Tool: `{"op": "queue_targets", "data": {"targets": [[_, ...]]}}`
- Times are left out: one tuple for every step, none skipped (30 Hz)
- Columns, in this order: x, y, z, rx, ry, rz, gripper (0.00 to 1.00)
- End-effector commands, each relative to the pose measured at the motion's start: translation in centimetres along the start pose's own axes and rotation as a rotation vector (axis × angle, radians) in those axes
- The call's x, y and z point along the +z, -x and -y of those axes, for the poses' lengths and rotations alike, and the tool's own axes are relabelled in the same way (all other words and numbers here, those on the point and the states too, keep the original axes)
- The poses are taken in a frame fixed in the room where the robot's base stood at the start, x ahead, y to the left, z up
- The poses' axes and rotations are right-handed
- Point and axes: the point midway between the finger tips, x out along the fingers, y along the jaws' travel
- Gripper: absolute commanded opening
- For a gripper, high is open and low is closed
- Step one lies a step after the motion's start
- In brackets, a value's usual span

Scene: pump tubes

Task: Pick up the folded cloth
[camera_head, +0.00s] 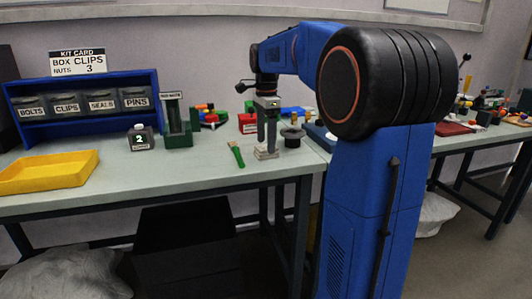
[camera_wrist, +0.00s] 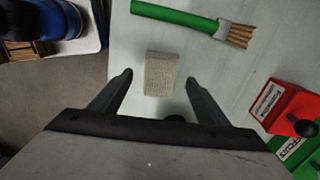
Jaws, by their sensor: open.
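The folded cloth (camera_wrist: 162,73) is a small beige, woven-looking rectangle lying flat on the pale table. In the wrist view it lies between and slightly beyond the tips of my gripper (camera_wrist: 159,78), with a gap on each side. My gripper is open and empty. In the head view my gripper (camera_head: 266,142) points down over the cloth (camera_head: 266,154), near the table's front edge. The fingers partly hide the cloth there, and the height between them is hard to tell.
A green-handled brush (camera_head: 237,154) lies just left of the cloth. A black round part (camera_head: 292,139) stands to the right, and a red box (camera_head: 248,123) stands behind. A yellow tray (camera_head: 48,173), a dark bottle (camera_head: 141,138) and a blue bin rack (camera_head: 84,83) are farther left.

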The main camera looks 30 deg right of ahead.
Motion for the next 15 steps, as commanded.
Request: {"op": "queue_targets", "data": {"targets": [[-0.1, -0.8, 0.1, 0.003, 0.000, 0.000, 0.69], [-0.1, -1.1, 0.0, 0.003, 0.000, 0.000, 0.69], [-0.1, -1.6, 0.1, 0.002, 0.000, 0.000, 0.69], [-0.1, -1.9, 0.0, 0.002, 0.000, 0.000, 0.69], [-0.1, -2.1, 0.0, 0.002, 0.000, 0.000, 0.69], [-0.1, -2.3, 0.0, 0.001, 0.000, 0.000, 0.69], [-0.1, -2.5, 0.1, 0.001, 0.000, 0.000, 0.69], [-0.1, -2.5, 0.1, 0.001, 0.000, 0.000, 0.69], [-0.1, -2.6, 0.1, 0.000, 0.000, 0.000, 0.69], [-0.1, -2.6, 0.1, 0.000, 0.000, 0.000, 0.69], [-0.1, -2.6, 0.1, 0.000, 0.000, 0.000, 0.69], [-0.1, -2.6, 0.1, 0.000, 0.000, 0.000, 0.69], [-0.1, -2.6, 0.1, 0.000, 0.000, 0.000, 0.69], [-0.1, -2.6, 0.1, 0.000, 0.000, 0.000, 0.69], [-0.1, -2.6, 0.1, 0.000, 0.000, 0.000, 0.64]]}}
